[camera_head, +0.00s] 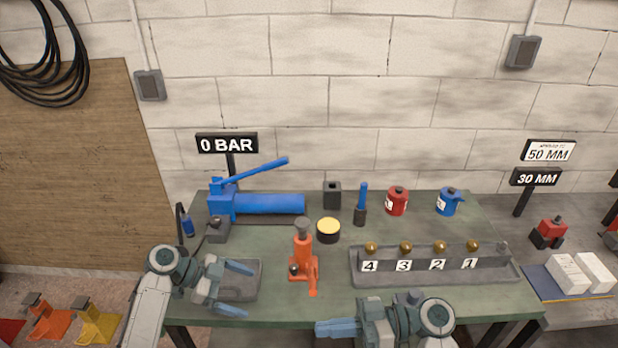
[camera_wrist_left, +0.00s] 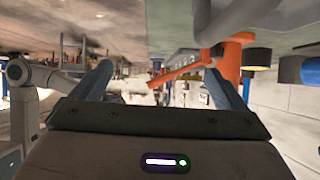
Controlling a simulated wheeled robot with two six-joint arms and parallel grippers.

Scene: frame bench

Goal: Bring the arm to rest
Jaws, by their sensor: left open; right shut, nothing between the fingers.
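My left gripper (camera_head: 240,289) is open and empty over the grey tray (camera_head: 252,266) at the left front of the green bench (camera_head: 320,258). Its fingers point right, toward the orange bottle jack (camera_head: 303,262), and stay apart from it. In the left wrist view the two fingers (camera_wrist_left: 170,85) are spread, with the orange jack (camera_wrist_left: 232,60) beyond them. My right gripper (camera_head: 322,329) is shut and empty at the bench's front edge, pointing left.
A blue hand pump (camera_head: 268,204) stands at the back left under a 0 BAR sign (camera_head: 227,144). A grey numbered rack (camera_head: 430,268) with brass balls lies front right. A yellow-topped tin (camera_head: 328,229), red can (camera_head: 397,201) and blue can (camera_head: 448,202) stand behind.

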